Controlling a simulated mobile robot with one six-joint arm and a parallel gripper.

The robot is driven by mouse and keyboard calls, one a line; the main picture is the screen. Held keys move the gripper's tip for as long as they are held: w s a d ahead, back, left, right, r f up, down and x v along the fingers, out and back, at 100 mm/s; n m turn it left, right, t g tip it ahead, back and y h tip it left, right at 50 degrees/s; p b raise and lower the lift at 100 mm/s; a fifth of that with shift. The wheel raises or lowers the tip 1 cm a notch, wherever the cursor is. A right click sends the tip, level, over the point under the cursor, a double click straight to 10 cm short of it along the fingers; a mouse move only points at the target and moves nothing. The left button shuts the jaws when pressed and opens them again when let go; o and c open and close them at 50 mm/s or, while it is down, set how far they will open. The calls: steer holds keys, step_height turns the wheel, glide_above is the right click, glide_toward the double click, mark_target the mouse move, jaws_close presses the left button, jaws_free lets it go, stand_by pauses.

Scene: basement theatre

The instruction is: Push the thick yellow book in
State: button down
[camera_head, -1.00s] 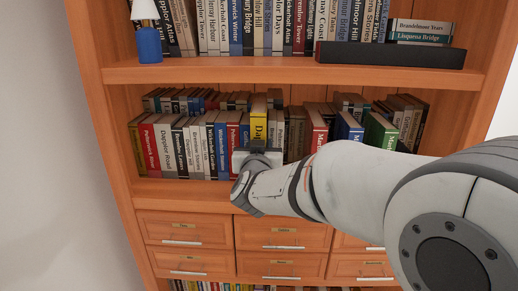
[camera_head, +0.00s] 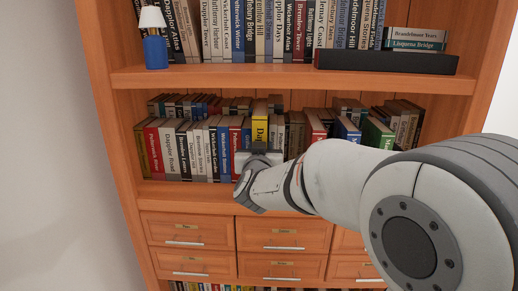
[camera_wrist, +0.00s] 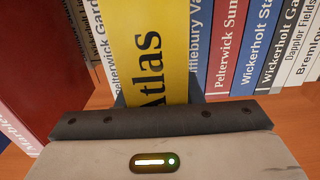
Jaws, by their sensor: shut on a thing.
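The thick yellow book (camera_head: 259,130) stands upright in the front row of the middle shelf, taller than the books beside it. In the wrist view its yellow spine (camera_wrist: 160,50) shows the letters "Atlas", spine towards me. My gripper (camera_wrist: 157,100) is shut on the lower part of the spine, with a dark finger on each side. In the head view my gripper (camera_head: 258,154) is in front of the book and hides its lower part. I cannot tell how far the spine sticks out past the row.
A red book (camera_head: 235,145) and a blue book (camera_head: 223,148) stand left of it. Pale books and a red one (camera_head: 315,128) stand to the right. A second row is behind. Drawers (camera_head: 283,235) lie below. A blue lamp (camera_head: 155,48) stands on the shelf above.

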steer(key=c, duration=1.1)
jaws_free()
steer(key=shift+w+d+r, duration=0.1)
steer(key=shift+w+r, duration=0.1)
steer(key=shift+r, duration=0.55)
steer(key=shift+o, duration=0.2)
steer(key=shift+s+f, duration=0.25)
steer(key=shift+f, duration=0.1)
steer(key=shift+o, duration=0.7)
steer(key=s, duration=0.6)
steer(key=shift+f+b, duration=0.2)
steer(key=shift+b, duration=0.25)
steer(key=s+d+f+g, duration=0.7)
steer(key=s+d+f, duration=0.2)
steer(key=s, duration=0.3)
steer(key=s+d+f+g, duration=0.8)
steer(key=s+d+f, duration=0.1)
steer(key=s, duration=0.3)
steer(key=shift+s, duration=0.3)
